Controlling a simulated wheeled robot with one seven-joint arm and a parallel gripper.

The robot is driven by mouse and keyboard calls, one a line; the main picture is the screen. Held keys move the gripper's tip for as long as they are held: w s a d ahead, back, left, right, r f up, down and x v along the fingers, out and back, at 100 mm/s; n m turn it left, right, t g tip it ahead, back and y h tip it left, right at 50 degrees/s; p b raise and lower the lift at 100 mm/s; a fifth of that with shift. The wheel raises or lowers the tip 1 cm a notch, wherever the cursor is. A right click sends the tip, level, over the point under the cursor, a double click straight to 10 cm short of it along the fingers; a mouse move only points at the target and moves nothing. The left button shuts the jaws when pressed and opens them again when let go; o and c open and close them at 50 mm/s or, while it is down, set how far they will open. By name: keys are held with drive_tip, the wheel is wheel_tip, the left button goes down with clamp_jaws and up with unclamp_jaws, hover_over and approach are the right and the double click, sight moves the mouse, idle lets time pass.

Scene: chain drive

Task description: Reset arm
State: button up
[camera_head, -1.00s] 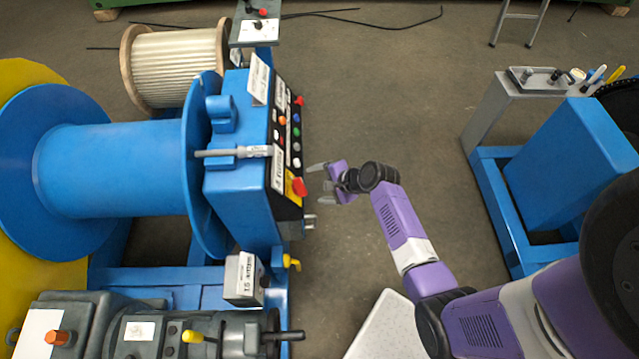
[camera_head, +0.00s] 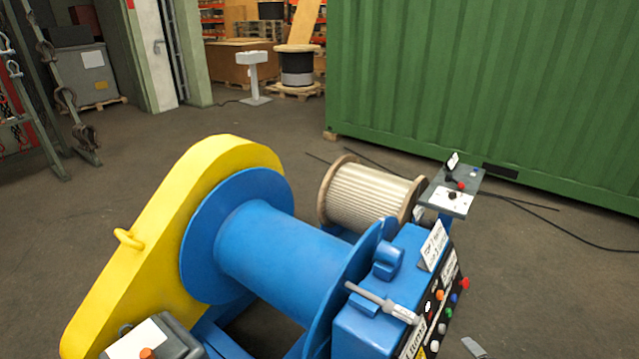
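A blue winch drum (camera_head: 285,255) with round flanges fills the lower middle of the head view. A yellow chain guard (camera_head: 150,235) stands on its left side. A blue control box (camera_head: 375,325) with a row of coloured buttons (camera_head: 440,310) stands at its right. A grey handle (camera_head: 382,302) lies across the top of the box. Only what looks like one grey fingertip of my gripper (camera_head: 474,347) shows at the bottom edge, right of the button panel and apart from it in the picture. The rest of my gripper and arm is out of view.
A wooden reel of pale rope (camera_head: 367,195) stands behind the drum. A small control stand (camera_head: 452,190) is beside it. A green container (camera_head: 490,90) closes off the back right, with black cables on the floor. The floor (camera_head: 240,125) behind the winch is open.

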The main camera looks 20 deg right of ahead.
drive_tip(key=s+a+r+n+t+b, duration=0.2)
drive_tip(key=s+a+r+n+t, duration=0.1)
drive_tip(key=s+a+r+n, duration=0.7)
drive_tip(key=s+a+r+n+t+b, duration=0.3)
drive_tip(key=s+a+r+n, duration=0.4)
drive_tip(key=a, duration=0.5)
drive_tip(key=s+a+n+g+y+b, duration=0.1)
drive_tip(key=s+a+y, duration=0.3)
drive_tip(key=s, duration=0.5)
drive_tip(key=shift+s+a+f+b, duration=0.25)
drive_tip(key=shift+a+f+b, duration=0.1)
drive_tip(key=shift+a, duration=0.7)
